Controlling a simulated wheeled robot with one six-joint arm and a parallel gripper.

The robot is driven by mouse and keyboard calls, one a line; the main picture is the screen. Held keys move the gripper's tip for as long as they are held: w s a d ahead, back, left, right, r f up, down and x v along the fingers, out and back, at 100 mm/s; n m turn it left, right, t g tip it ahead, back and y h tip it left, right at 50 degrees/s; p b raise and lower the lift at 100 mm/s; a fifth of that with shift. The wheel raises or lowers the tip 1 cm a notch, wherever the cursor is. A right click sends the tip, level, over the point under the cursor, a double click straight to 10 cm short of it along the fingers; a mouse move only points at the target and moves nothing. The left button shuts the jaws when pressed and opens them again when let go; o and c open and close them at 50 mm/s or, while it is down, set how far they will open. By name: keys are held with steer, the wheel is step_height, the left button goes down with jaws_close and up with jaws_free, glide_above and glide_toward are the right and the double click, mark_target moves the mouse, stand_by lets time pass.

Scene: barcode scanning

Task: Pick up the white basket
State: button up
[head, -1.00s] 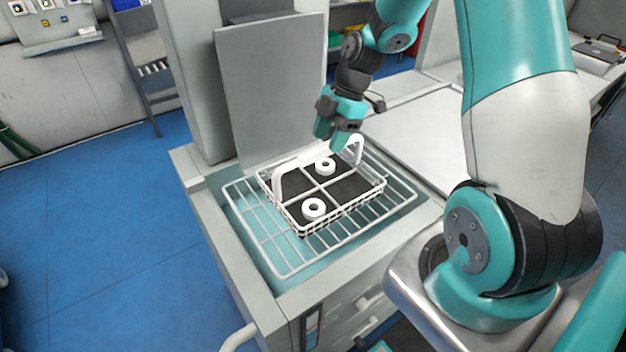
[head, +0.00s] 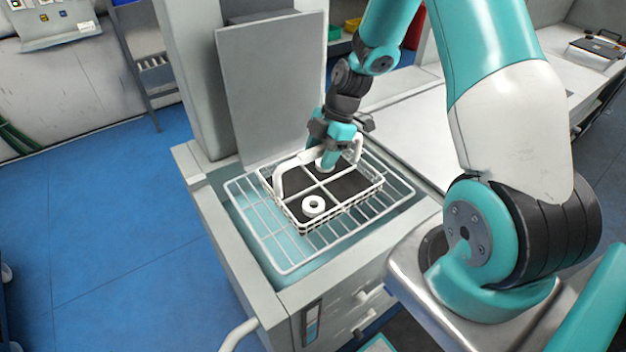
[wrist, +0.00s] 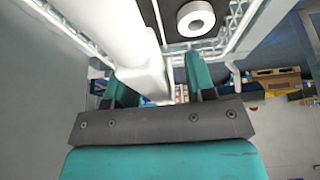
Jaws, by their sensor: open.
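The white basket (head: 292,207) sits on a wire rack over an open basin. It has dark compartments, and a white handle (head: 278,182) stands up over it. A white ring (head: 313,205) lies in its near compartment; another at the back is partly hidden by my gripper. My gripper (head: 329,163) points down at the handle, fingers apart. In the wrist view, the handle's white bar (wrist: 150,75) runs between the two teal fingers, nearer the left one. Whether a finger touches the bar is unclear.
The wire rack (head: 262,239) spreads around the basket inside the grey machine's rim (head: 240,262). A grey upright panel (head: 270,95) stands close behind the basket. A pale counter (head: 425,120) lies to the right. Blue floor is clear on the left.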

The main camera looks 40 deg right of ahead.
steer(key=shift+f, duration=0.2)
steer(key=shift+c, duration=0.5)
jaws_close()
steer(key=shift+r, duration=0.2)
